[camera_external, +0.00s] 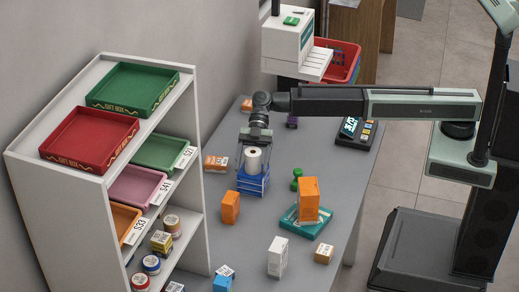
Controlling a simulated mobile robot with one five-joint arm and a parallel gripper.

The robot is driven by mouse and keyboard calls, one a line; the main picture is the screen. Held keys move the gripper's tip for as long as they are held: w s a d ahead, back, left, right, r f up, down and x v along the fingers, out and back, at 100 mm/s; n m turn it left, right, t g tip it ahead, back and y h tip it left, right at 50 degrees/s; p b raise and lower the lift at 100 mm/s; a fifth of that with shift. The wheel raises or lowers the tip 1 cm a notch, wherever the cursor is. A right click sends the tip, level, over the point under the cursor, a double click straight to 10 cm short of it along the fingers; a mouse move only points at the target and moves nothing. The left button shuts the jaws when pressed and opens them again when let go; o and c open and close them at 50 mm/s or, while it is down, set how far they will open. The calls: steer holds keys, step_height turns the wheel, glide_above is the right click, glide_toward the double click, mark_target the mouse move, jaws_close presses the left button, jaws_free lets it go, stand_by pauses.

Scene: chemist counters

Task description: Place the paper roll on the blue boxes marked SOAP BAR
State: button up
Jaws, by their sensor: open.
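The white paper roll (253,160) stands upright on top of the stacked blue boxes (252,185) on the grey counter. The lettering on the boxes is too small to read. My gripper (254,150) points down from above, with its fingers on either side of the roll. It is open, and the fingers reach down around the roll's sides; whether they touch it cannot be told. The lower part of the roll is partly hidden by the gripper and the box edge.
An orange box (230,207) stands just in front of the blue boxes. A green piece (296,179), a teal box (302,222) with an orange box (308,199) on it, and a white box (277,257) are nearby. A shelf (194,150) with trays stands left.

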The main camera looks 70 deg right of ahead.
steer(key=shift+r+p, duration=0.3)
steer(key=p+v, duration=0.5)
steer(key=v, duration=0.6)
steer(key=shift+w+d, duration=0.15)
steer(key=shift+d, duration=0.3)
